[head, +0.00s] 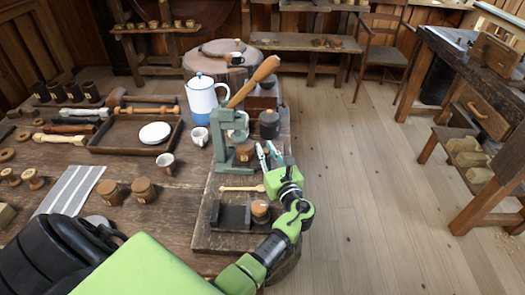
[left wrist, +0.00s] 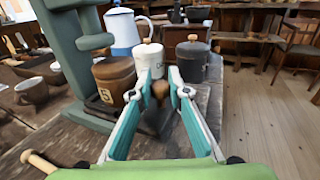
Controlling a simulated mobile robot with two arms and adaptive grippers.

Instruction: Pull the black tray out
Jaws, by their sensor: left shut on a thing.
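The black tray (left wrist: 158,122) is a low dark shape beyond and between my left fingers in the left wrist view, largely hidden by them. A brown jar marked 5 (left wrist: 113,82), a white lettered jar (left wrist: 150,62) and a dark lidded jar (left wrist: 192,62) stand at it; I cannot tell which rest on it. My left gripper (left wrist: 160,88) is shut on a small brown knob between its fingertips. In the head view the left gripper (head: 267,152) is beside the green press (head: 222,140), at the bench's right side. My right gripper is out of view.
A blue-and-white pot (head: 202,98) and white mug (head: 199,136) stand left of the press. A wooden spoon (head: 240,188) and dark stand (head: 231,217) lie in front of it. The floor (head: 370,190) right of the bench is clear.

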